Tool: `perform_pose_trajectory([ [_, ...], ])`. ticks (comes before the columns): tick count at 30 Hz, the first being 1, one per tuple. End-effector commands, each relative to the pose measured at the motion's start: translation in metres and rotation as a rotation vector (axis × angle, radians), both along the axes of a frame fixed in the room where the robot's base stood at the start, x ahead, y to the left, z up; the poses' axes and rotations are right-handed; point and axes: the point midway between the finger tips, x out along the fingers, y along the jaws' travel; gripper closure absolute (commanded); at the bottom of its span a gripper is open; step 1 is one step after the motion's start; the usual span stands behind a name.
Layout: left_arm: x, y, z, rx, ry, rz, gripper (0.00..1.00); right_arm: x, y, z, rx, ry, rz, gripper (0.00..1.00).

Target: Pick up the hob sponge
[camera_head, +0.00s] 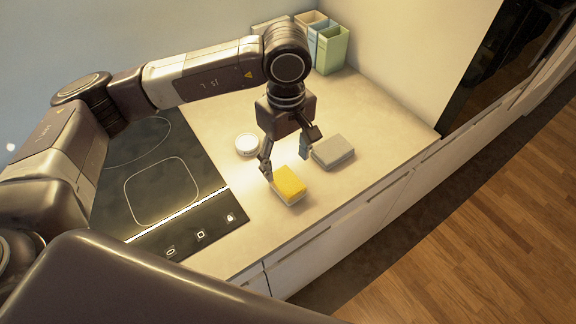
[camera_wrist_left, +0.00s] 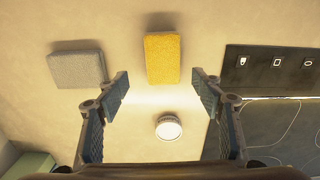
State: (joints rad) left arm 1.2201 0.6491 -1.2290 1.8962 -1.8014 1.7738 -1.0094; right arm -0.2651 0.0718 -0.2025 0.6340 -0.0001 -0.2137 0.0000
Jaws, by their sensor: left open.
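A yellow sponge (camera_head: 289,182) with a pale lower layer lies on the counter beside the hob's front right corner. It also shows in the left wrist view (camera_wrist_left: 162,58), at the top middle, beyond and between my fingertips. A grey sponge (camera_head: 332,151) lies to its right, and in the left wrist view (camera_wrist_left: 78,68) it is at the left. My left gripper (camera_head: 285,162) points down over the counter near the yellow sponge. Its fingers are spread apart with nothing between them, as the left wrist view (camera_wrist_left: 161,92) shows. My right gripper is not in view.
The black hob (camera_head: 160,190) fills the counter's left side. A small round white-topped item (camera_head: 247,144) stands behind the yellow sponge. Green and other coloured containers (camera_head: 331,50) stand at the back by the wall. The counter is clear to the right of the grey sponge.

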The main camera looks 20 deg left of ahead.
Motion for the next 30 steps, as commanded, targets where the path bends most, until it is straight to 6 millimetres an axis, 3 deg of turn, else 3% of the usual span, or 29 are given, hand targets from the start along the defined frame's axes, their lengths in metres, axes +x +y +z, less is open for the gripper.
perform_pose_trajectory([
  [6, -0.002, 0.000, -0.022, 0.001, 0.004, 0.001, 0.39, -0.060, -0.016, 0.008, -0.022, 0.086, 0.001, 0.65],
  [9, -0.004, -0.002, -0.034, 0.001, 0.007, 0.001, 0.39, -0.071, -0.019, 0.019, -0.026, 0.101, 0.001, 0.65],
  [11, -0.004, -0.003, -0.042, 0.000, 0.007, 0.002, 0.39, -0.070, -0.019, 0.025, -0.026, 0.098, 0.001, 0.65],
  [15, -0.004, -0.003, -0.063, 0.000, 0.005, 0.004, 0.39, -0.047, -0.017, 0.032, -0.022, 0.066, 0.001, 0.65],
  [21, -0.003, -0.004, -0.072, -0.002, 0.002, 0.002, 0.39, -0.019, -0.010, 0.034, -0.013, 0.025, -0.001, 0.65],
  [25, -0.003, -0.004, -0.072, -0.002, 0.002, 0.003, 0.40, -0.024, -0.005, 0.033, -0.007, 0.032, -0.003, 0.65],
  [30, -0.003, -0.004, -0.072, -0.003, 0.002, 0.003, 0.59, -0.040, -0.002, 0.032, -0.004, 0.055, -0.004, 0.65],
])
